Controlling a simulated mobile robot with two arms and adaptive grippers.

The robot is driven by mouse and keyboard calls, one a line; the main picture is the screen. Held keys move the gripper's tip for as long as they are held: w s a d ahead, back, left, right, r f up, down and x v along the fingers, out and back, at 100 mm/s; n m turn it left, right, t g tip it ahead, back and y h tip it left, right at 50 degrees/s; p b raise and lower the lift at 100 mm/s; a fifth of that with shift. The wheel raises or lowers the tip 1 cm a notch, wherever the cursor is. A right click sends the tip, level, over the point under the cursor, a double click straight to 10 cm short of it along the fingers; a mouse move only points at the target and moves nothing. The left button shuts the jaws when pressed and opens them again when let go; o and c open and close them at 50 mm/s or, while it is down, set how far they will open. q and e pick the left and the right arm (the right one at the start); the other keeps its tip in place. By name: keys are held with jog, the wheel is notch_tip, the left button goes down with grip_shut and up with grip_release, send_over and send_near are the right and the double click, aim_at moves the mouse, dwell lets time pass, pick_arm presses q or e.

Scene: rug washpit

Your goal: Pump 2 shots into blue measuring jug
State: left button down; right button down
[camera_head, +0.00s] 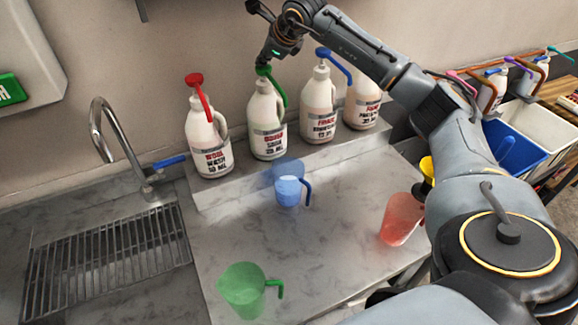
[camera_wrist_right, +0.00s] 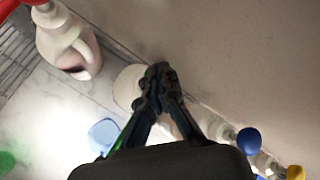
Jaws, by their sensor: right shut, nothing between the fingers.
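The blue measuring jug (camera_head: 288,190) stands upright on the counter in front of the raised ledge, its handle to the right. It also shows in the right wrist view (camera_wrist_right: 103,133). Behind it on the ledge stands a white bottle with a green pump (camera_head: 267,125); its green spout bends down to the right. My right gripper (camera_head: 267,64) is shut and empty, pointing down at the green pump's head; I cannot tell whether it touches. In the right wrist view its closed fingers (camera_wrist_right: 160,76) hide most of that bottle. My left gripper is not in view.
Bottles with red (camera_head: 207,140) and blue (camera_head: 320,105) pumps flank the green-pump bottle; another (camera_head: 363,105) stands farther right. A green jug (camera_head: 242,291) is at the front and a red jug (camera_head: 397,222) at the right. A sink tap (camera_head: 100,120) is left. The counter's middle is clear.

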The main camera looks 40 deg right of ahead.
jog(key=shift+f, duration=0.4)
jog(key=shift+r, duration=0.5)
dwell(0.3)
jog(key=r+p, duration=0.1)
jog(key=r, duration=0.1)
jog(key=r+p, duration=0.1)
jog(key=p, duration=0.1)
jog(key=shift+w+r, duration=0.2)
jog(key=shift+r, duration=0.15)
jog(key=shift+s+r+p, duration=0.1)
jog(key=shift+r+p, duration=0.65)
jog(key=shift+r, duration=0.55)
jog(key=shift+f, duration=0.1)
jog(key=shift+f, duration=0.1)
dwell(0.4)
